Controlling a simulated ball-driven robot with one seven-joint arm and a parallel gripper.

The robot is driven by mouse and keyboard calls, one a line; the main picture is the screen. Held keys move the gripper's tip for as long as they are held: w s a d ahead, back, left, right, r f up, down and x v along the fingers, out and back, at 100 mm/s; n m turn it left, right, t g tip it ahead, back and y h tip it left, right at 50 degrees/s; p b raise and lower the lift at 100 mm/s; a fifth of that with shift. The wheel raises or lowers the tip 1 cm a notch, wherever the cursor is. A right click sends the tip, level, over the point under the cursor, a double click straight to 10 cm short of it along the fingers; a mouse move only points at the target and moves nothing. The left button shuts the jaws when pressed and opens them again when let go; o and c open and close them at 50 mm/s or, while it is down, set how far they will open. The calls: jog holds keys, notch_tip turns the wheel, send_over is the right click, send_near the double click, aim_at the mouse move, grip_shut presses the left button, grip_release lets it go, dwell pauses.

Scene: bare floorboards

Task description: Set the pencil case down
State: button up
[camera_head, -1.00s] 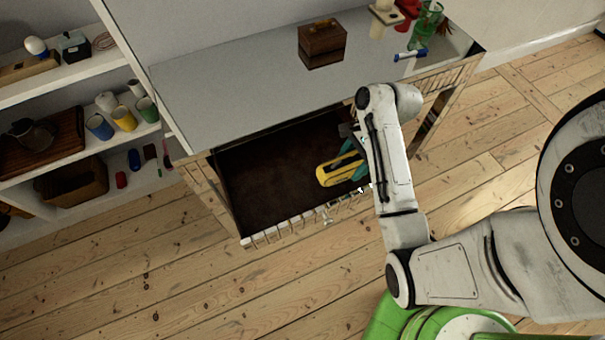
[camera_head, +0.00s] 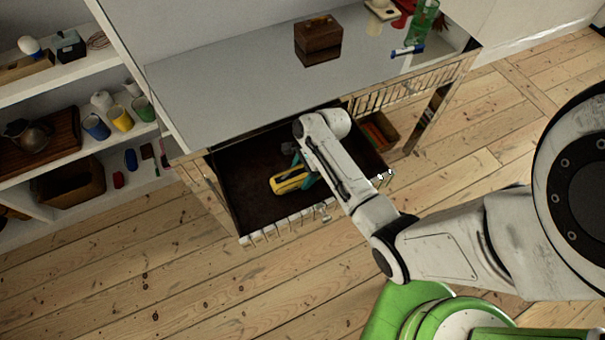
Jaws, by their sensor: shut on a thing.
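The pencil case (camera_head: 288,181) is yellow with a dark stripe. It is at the open drawer, over the dark drawer floor (camera_head: 245,180), left of my forearm. My gripper (camera_head: 304,176) shows teal fingers and is shut on the pencil case at its right end. My arm hides part of the gripper. I cannot tell whether the case touches the drawer floor or hangs just above it.
The drawer front (camera_head: 285,228) and the grey desk top (camera_head: 235,85) bound the opening. Shelves with cups (camera_head: 97,127) stand at left. The drawer's left part is clear.

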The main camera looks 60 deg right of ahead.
jog(key=shift+f, duration=0.5)
jog(key=o, duration=1.2)
jog(key=shift+f, duration=0.15)
jog(key=shift+c, duration=0.2)
